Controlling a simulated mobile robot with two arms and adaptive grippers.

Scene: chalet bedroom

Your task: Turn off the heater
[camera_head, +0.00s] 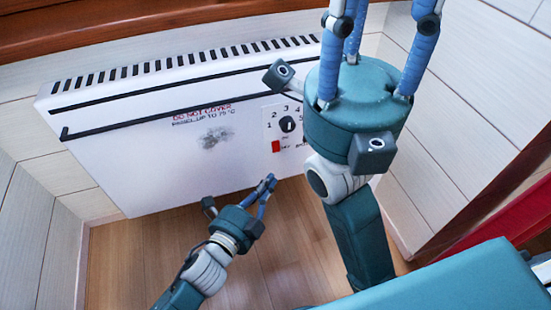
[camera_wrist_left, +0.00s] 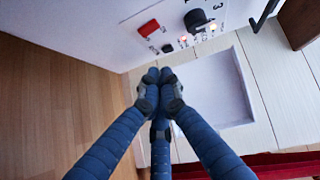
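The heater is a white wall panel (camera_head: 150,130) with a dark slot row along its top. Its control plate has a black dial (camera_head: 288,124) with numbers and a red switch (camera_head: 276,146) below it. In the left wrist view the red switch (camera_wrist_left: 150,28) and dial (camera_wrist_left: 197,20) show at the top, with small glowing lights (camera_wrist_left: 183,38). My left gripper (camera_head: 268,184) is just below the red switch in the picture, apart from it. Its fingertips (camera_wrist_left: 160,76) are together and empty. My right gripper (camera_head: 355,40) points up, its fingertips cut off by the frame.
A wooden floor (camera_head: 135,260) lies below the heater. Pale plank walls (camera_head: 450,110) flank it, and a wooden ledge (camera_head: 120,20) runs above. A red item (camera_head: 505,220) is at the right edge. My right arm covers the heater's right end in the head view.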

